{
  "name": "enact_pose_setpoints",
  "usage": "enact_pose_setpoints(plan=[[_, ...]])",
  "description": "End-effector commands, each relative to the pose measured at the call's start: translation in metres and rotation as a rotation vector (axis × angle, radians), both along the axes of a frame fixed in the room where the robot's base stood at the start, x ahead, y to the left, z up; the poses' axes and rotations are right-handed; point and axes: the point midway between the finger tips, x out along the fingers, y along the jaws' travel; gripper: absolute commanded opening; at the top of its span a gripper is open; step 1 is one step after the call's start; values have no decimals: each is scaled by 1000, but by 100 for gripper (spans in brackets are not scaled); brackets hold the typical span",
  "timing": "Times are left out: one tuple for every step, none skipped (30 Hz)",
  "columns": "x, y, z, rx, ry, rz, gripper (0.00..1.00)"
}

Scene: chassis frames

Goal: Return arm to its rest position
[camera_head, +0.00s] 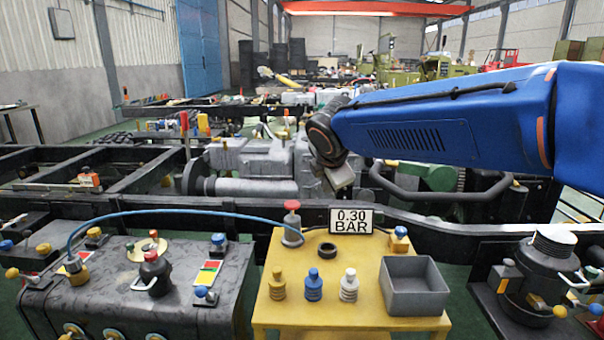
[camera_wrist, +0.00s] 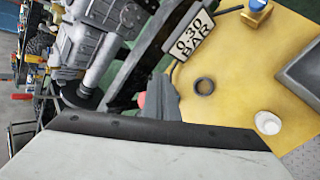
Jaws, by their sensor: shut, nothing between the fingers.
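My blue arm reaches in from the right in the camera_head view, above the yellow table (camera_head: 384,322). Its dark wrist bends downward at the left end. My gripper (camera_head: 341,180) hangs below that wrist, in the air behind and above the table's back edge. It is small in this view; it is shut with nothing held. In the camera_wrist view a broad pale surface with a dark edge fills the bottom, and no separate fingertips can be made out there.
The table bears a "0.30 BAR" display (camera_head: 351,220), a red-topped grey fitting (camera_head: 292,228), a black ring (camera_head: 327,249), several small fittings and a grey bin (camera_head: 414,292). A dark box (camera_head: 120,305) with a blue hose (camera_head: 150,212) stands left. A black chassis frame (camera_head: 440,223) and engine (camera_head: 250,160) lie behind.

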Motion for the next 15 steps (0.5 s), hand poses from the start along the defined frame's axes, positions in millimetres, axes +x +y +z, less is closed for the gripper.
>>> enact_pose_setpoints(plan=[[-15,-26,-2,54,14,-81,0],[-23,-38,-4,87,23,-129,0],[-34,-54,-8,130,36,-191,0],[-43,-65,-11,164,45,-241,0],[-52,-76,-13,196,53,-288,0],[-64,-91,-18,240,65,-353,0],[-73,-101,-21,272,71,-399,0],[-83,-111,-25,304,80,-448,0],[-96,-123,-30,346,90,-513,0],[-106,-132,-33,379,96,-561,0],[-116,-141,-37,410,102,-609,0],[-130,-151,-43,453,111,-673,0],[-140,-159,-47,485,116,-722,0],[-150,-166,-52,516,123,-772,0],[-164,-175,-58,558,130,-836,0]])
